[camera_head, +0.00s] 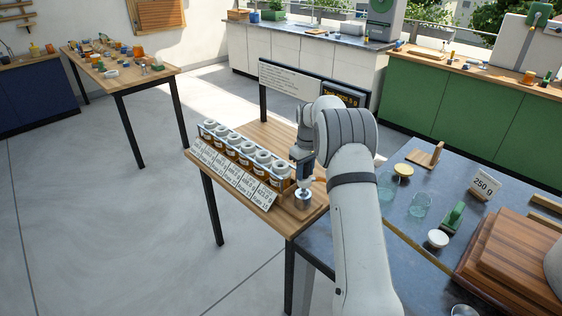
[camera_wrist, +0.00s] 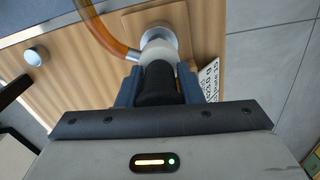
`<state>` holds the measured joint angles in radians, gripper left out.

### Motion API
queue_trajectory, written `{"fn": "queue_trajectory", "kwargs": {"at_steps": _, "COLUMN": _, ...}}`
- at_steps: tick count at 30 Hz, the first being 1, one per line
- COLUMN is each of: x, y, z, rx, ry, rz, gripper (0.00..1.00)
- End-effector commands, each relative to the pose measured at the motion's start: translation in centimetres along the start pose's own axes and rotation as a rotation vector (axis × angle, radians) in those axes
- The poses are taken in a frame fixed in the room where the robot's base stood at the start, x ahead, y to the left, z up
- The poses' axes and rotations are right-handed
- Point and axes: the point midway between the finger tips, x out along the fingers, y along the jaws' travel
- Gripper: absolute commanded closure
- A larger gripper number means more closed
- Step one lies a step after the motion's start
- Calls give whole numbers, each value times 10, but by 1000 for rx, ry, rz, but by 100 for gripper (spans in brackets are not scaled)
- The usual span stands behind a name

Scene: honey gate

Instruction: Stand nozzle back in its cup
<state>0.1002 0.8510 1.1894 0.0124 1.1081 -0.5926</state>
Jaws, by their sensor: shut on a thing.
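The nozzle has a black grip and a whitish lower part, with an amber hose (camera_wrist: 103,35) joining it in the wrist view. My gripper (camera_wrist: 158,86) is shut on the black grip of the nozzle (camera_wrist: 158,82). The metal cup (camera_wrist: 162,28) shows behind the nozzle's pale part, on a wooden block. In the head view my gripper (camera_head: 302,172) points down over the cup (camera_head: 301,202), and the nozzle's white part (camera_head: 303,187) is at the cup's mouth. I cannot tell whether the tip is inside the cup or just above it.
A rack of amber jars (camera_head: 240,153) with white lids and label cards stands close left of the cup on the wooden table (camera_head: 273,132). A sign and a display (camera_head: 345,95) stand behind. A blue-grey counter (camera_head: 405,215) with glasses and a 250 g card is at right.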

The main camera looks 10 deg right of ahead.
Motion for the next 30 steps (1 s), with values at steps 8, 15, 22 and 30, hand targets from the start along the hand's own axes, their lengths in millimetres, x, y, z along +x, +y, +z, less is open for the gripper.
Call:
{"fn": "queue_trajectory", "kwargs": {"at_steps": 8, "x": 24, "y": 1, "z": -1, "rx": 0, "ry": 3, "rz": 2, "gripper": 100}}
{"fn": "queue_trajectory", "kwargs": {"at_steps": 15, "x": 25, "y": 1, "z": -1, "rx": 0, "ry": 2, "rz": 1, "gripper": 100}}
{"fn": "queue_trajectory", "kwargs": {"at_steps": 22, "x": 31, "y": 1, "z": -1, "rx": 0, "ry": 1, "rz": 1, "gripper": 100}}
{"fn": "queue_trajectory", "kwargs": {"at_steps": 30, "x": 35, "y": 1, "z": -1, "rx": 0, "ry": 2, "rz": 1, "gripper": 60}}
